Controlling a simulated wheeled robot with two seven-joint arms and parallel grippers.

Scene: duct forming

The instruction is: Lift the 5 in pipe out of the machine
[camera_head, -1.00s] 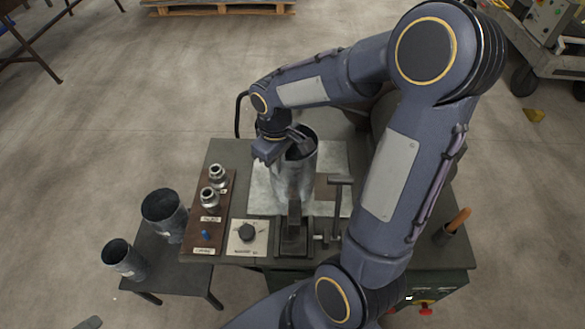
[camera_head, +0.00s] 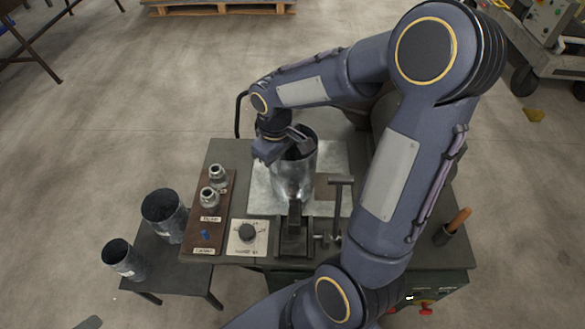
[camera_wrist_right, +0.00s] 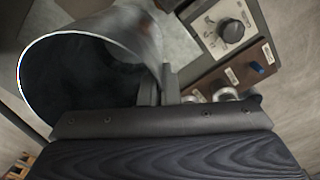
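The metal pipe (camera_head: 292,178) stands upright in the machine (camera_head: 295,232) on the bench. It also fills the upper left of the right wrist view (camera_wrist_right: 125,35), its round mouth open toward the camera. My right gripper (camera_head: 288,143) is at the pipe's top rim, reaching in from behind. In the right wrist view the fingers (camera_wrist_right: 158,88) meet the pipe's wall at the rim, with one finger outside and the wall between them. The pipe's lower end is hidden behind the machine's front parts. My left gripper is not clearly visible; only a dark tip shows at the bottom left.
Two other pipes, a larger one (camera_head: 163,213) and a smaller one (camera_head: 122,258), stand on a low side table (camera_head: 172,268) at left. A board with fittings (camera_head: 208,235), a dial plate (camera_head: 247,238) and a crank handle (camera_head: 340,182) are close to the machine. A wooden-handled tool (camera_head: 458,220) stands at right.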

